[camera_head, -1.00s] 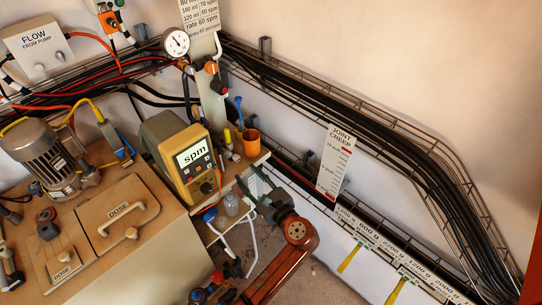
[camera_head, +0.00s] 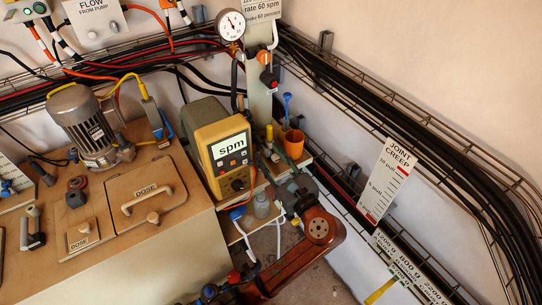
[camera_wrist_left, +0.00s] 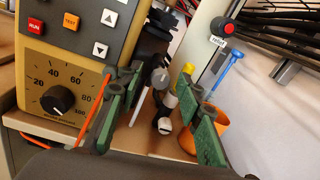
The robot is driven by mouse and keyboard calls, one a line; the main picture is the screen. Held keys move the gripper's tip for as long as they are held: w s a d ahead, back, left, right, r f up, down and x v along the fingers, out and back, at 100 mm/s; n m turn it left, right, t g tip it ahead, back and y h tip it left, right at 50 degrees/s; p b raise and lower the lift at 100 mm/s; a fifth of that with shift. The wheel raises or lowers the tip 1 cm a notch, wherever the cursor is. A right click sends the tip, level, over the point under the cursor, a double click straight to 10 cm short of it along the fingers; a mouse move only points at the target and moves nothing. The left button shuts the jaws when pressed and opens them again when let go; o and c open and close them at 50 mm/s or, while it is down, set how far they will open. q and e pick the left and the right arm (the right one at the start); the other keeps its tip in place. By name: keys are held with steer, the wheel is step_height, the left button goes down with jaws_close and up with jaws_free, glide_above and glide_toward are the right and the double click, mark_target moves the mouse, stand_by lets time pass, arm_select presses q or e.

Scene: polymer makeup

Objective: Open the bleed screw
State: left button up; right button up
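My left gripper (camera_wrist_left: 160,118) is open in the left wrist view, with one green finger pad on each side. Between and beyond the pads are a grey round knob (camera_wrist_left: 160,78) and a small white-and-grey fitting (camera_wrist_left: 165,103). I cannot tell which part is the bleed screw. The pads appear apart from these parts. In the head view the left gripper (camera_head: 271,161) is in front of the post, right of the yellow spm meter (camera_head: 217,168), and small parts there are partly hidden. My right gripper is not in view.
An orange cup (camera_head: 293,145) with a blue tool (camera_head: 287,105) stands close right of the gripper. The post (camera_head: 258,92) carries a red button and gauge (camera_head: 230,25). The meter's dial (camera_wrist_left: 58,99) is close left of the gripper. Cable trays line the wall.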

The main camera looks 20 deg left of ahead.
arm_select(q)
jaws_close()
stand_by(0.5)
